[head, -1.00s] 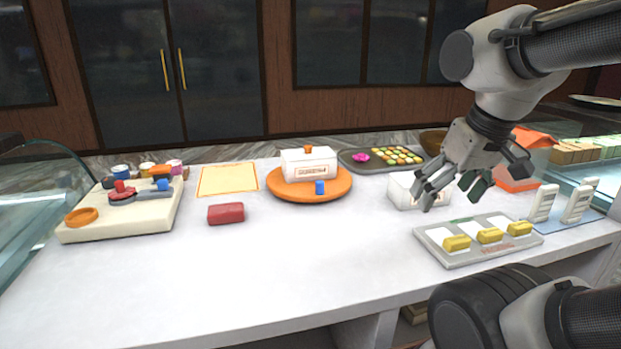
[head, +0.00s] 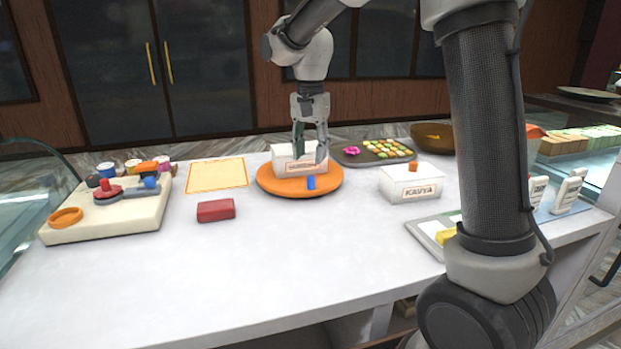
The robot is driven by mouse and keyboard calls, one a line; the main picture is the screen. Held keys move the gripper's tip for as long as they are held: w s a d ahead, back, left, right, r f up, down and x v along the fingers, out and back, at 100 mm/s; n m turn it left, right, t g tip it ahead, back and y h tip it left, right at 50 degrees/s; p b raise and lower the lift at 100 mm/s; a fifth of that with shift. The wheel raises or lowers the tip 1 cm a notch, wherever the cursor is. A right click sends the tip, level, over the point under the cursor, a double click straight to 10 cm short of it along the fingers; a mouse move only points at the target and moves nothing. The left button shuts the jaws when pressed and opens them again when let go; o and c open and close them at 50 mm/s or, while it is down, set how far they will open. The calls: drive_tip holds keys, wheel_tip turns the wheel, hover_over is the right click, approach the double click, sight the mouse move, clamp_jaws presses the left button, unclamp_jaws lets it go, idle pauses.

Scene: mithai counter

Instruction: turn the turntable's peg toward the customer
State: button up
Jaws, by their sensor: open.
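I cannot tell whether the fingers touch the box. The peg is just below the fingertips in the picture.
A white KAJYA-like labelled box (head: 410,188) stands to the right. A red block (head: 216,210) lies at the front left. A cream board (head: 105,218) holds several items at far left. A dark tray of sweets (head: 350,157) lies behind. The front counter is clear.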

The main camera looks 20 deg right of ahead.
sight(311, 178)
drive_tip(key=shift+f+m, duration=0.1)
drive_tip(key=shift+m, duration=0.3)
drive_tip(key=shift+s+f, duration=0.1)
drive_tip(key=shift+f, duration=0.1)
wheel_tip(311, 178, down, 7)
drive_tip(key=shift+f, duration=0.15)
clamp_jaws()
